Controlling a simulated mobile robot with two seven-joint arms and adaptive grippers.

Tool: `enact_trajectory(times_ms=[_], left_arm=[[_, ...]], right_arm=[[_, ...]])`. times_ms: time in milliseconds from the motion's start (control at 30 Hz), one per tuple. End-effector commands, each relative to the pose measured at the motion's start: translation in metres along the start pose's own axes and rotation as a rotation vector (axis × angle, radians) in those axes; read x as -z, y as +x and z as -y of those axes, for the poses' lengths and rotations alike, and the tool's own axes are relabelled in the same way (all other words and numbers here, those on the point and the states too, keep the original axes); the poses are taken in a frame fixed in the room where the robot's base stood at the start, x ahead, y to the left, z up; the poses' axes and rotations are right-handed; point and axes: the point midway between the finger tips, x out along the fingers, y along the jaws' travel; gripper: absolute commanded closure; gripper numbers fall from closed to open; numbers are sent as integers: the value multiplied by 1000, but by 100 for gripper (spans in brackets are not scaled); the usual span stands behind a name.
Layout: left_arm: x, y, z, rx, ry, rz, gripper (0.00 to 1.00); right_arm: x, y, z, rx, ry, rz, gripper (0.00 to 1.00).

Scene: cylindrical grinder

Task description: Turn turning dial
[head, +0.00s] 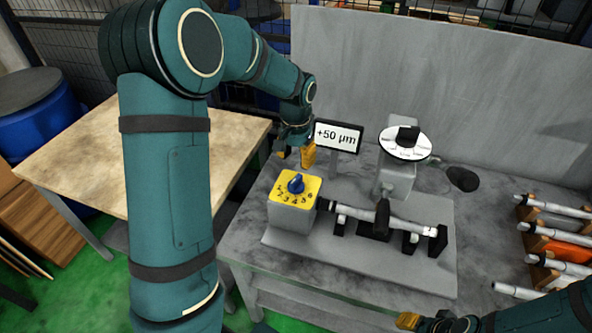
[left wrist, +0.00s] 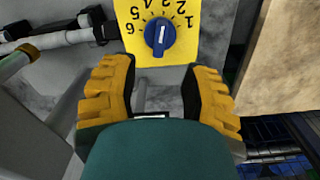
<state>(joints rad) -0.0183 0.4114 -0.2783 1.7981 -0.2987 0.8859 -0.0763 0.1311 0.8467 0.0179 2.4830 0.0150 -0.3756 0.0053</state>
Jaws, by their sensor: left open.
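The turning dial is a blue knob (head: 296,184) on a yellow plate (head: 284,197) numbered 1 to 6, on top of a grey box. In the left wrist view the blue knob (left wrist: 160,37) has a white line running nearly straight up the picture. My left gripper (head: 295,153) is open, above and behind the dial in the head view. In the left wrist view its yellow fingers (left wrist: 160,72) are spread, with the knob beyond their tips, apart from them. Only a yellow fingertip of my right gripper (head: 408,320) shows at the bottom edge.
A display reading "+50 µm" (head: 339,136) stands close behind the left gripper. A shaft on black supports (head: 380,220) lies right of the dial. A round white gauge (head: 404,144) stands behind it. Racked shafts (head: 560,247) are at right, a wooden table (head: 75,150) at left.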

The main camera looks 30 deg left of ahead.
Motion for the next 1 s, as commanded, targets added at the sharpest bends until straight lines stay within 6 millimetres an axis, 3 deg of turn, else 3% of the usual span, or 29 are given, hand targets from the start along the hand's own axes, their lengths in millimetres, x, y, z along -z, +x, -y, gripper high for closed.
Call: enact_trajectory(times_ms=[100,300,1000], left_arm=[[0,-18,0,0,0,-1,54],[0,-33,0,0,0,0,54],[-1,-33,0,0,0,2,54]], right_arm=[[0,0,0,0,0,0,53],[0,0,0,0,0,0,53],[0,0,0,0,0,0,53]])
